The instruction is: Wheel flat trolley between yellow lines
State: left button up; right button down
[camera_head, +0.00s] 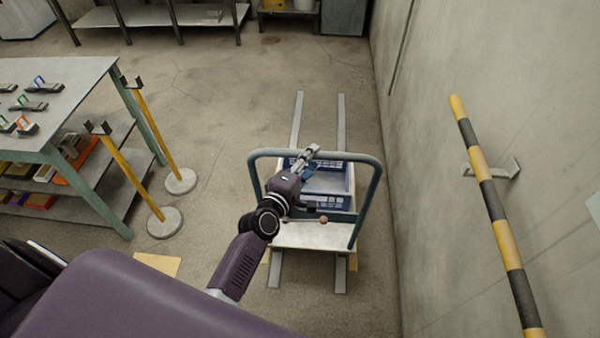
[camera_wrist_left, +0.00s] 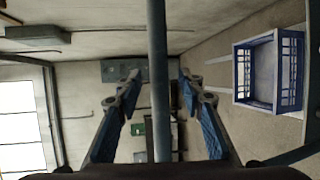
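The flat trolley has a dark teal hoop handle (camera_head: 375,190) and a pale deck (camera_head: 310,236). A blue and white crate (camera_head: 340,182) stands on it and also shows in the left wrist view (camera_wrist_left: 242,75). The trolley stands over two pale grey floor strips (camera_head: 297,120) that run ahead of it; they do not look yellow. My left gripper (camera_head: 308,153) is at the handle's top bar. In the left wrist view the bar (camera_wrist_left: 157,75) passes between the spread fingers (camera_wrist_left: 160,105), with gaps on both sides. My right gripper is not in view.
A wall with a yellow and black striped rail (camera_head: 487,190) stands close on the right. Yellow posts (camera_head: 155,130) and a workbench (camera_head: 60,75) are at the left. A far shelf (camera_head: 150,16) lines the back. The floor ahead of the trolley is clear.

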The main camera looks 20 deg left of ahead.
pick_arm(q)
jog(key=v, duration=0.9)
jog(key=s+d+f+m+g, duration=0.1)
jog(key=s+f+m+g, duration=0.3)
jog(key=f, duration=0.7)
jog(key=s+f+m+g+b, duration=0.1)
jog(key=s+f+m, duration=0.1)
jog(key=s+f, duration=0.65)
jog(key=s+d+f+m+g, duration=0.1)
jog(key=s+f+m+g, duration=0.25)
jog(key=f, duration=0.95)
jog(key=s+a+f+m+g, duration=0.1)
jog(key=s+f+m+g, duration=0.1)
jog(key=s+f, duration=0.3)
jog(key=s+a+f+m+g+y, duration=0.1)
jog(key=s+f+m, duration=0.4)
jog(key=s, duration=0.9)
jog(key=s+a+f+m+g+y, duration=0.1)
jog(key=s+a+f+m+g, duration=0.2)
jog(key=s+f, duration=0.4)
jog(key=s, duration=0.2)
jog(key=shift+s+a+f+b, duration=0.15)
jog(key=shift+s+a+b, duration=0.1)
jog(key=shift+b, duration=0.1)
